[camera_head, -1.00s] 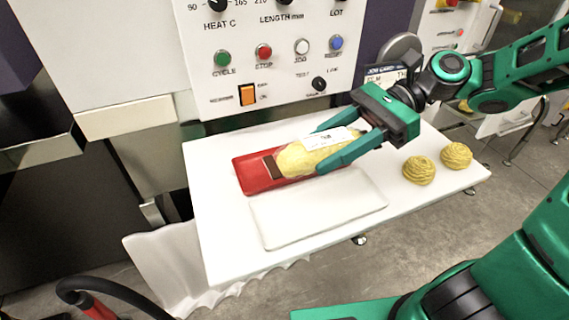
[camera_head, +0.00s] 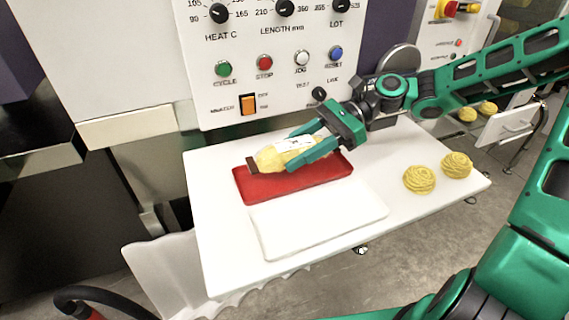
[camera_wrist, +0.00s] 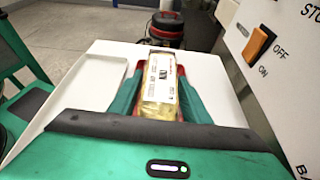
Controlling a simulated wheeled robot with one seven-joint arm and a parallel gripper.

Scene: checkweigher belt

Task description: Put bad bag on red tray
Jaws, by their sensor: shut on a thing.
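A yellow bag (camera_head: 268,158) with a white label and a brown end sits between the fingers of my gripper (camera_head: 308,147). My gripper is shut on it from both sides. In the head view the bag appears over the back part of the red tray (camera_head: 290,184); I cannot tell whether it touches the tray. In the wrist view the bag (camera_wrist: 158,104) lies lengthwise between the two green fingers, label up. The red tray is mostly hidden there behind the bag and fingers.
A white tray (camera_head: 318,222) lies in front of the red tray on the white table (camera_head: 222,240). Two yellow pasta nests (camera_head: 419,179) sit at the table's right. A control panel (camera_head: 275,90) with knobs and buttons rises close behind the table.

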